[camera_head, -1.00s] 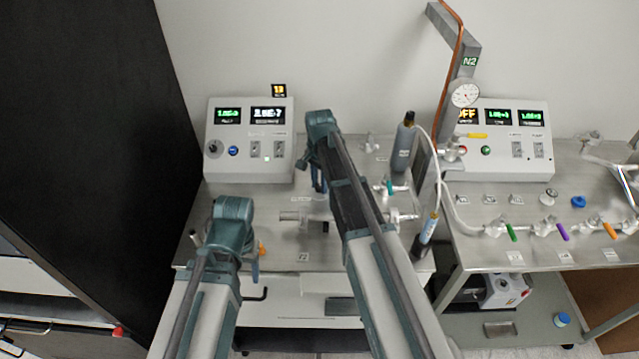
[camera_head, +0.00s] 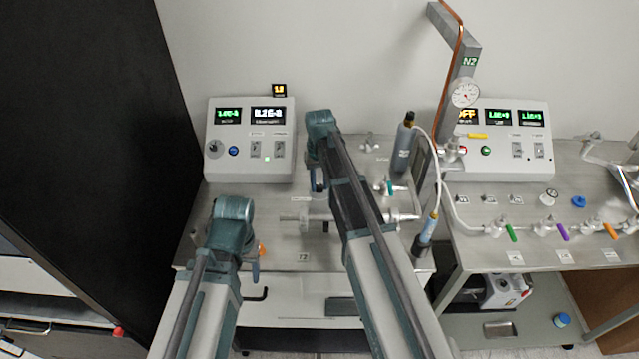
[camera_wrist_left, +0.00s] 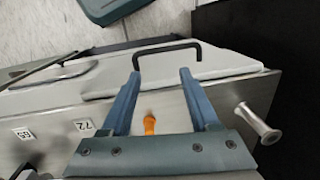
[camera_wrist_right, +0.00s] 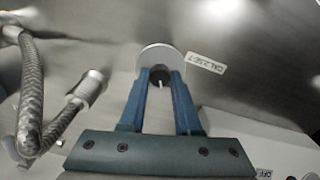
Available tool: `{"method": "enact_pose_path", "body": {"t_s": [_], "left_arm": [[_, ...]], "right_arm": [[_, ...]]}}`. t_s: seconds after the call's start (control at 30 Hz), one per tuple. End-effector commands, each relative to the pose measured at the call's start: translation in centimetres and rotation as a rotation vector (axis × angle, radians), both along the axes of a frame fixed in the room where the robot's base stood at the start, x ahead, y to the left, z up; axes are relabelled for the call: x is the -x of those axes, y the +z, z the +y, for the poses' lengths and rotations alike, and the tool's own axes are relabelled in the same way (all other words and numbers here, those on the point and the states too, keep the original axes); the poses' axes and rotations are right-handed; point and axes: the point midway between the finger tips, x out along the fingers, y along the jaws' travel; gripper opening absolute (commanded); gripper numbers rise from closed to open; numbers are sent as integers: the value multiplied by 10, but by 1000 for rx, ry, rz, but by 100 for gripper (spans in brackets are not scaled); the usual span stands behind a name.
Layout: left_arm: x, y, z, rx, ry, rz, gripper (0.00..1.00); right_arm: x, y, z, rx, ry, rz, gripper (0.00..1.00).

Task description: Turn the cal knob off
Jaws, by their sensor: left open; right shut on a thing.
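The cal knob (camera_wrist_right: 161,75) shows in the right wrist view as a dark centre with a white mark on a round silver base. A label (camera_wrist_right: 205,63) reading "CAL 2.5E-7" sits beside it. My right gripper (camera_wrist_right: 160,75) is shut on the knob, its fingers on either side. In the head view my right gripper (camera_head: 317,181) is over the left bench, and my arm hides the knob. My left gripper (camera_head: 256,268) is open near the bench's front edge. In the left wrist view an orange handle (camera_wrist_left: 150,125) shows between its spread fingers (camera_wrist_left: 160,75), apart from them.
A control box (camera_head: 250,140) with two lit displays stands at the back of the left bench. A dark cylinder (camera_head: 404,148) and a steel post (camera_head: 447,100) stand right of my right arm. The right bench holds several coloured valve handles (camera_head: 562,232).

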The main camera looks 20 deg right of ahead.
Motion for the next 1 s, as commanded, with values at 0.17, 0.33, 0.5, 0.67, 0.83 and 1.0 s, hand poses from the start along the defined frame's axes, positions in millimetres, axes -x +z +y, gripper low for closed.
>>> {"method": "enact_pose_path", "body": {"t_s": [0.17,0.33,0.5,0.67,0.83,1.0], "left_arm": [[0,0,0,0,0,0,62],[0,0,0,0,0,0,62],[0,0,0,0,0,0,62],[0,0,0,0,0,0,62],[0,0,0,0,0,0,62],[0,0,0,0,0,0,62]], "right_arm": [[0,0,0,0,136,0,0],[0,0,0,0,240,0,0],[0,0,0,0,309,0,0],[0,0,0,0,347,0,0],[0,0,0,0,364,0,0],[0,0,0,0,366,0,0]]}}
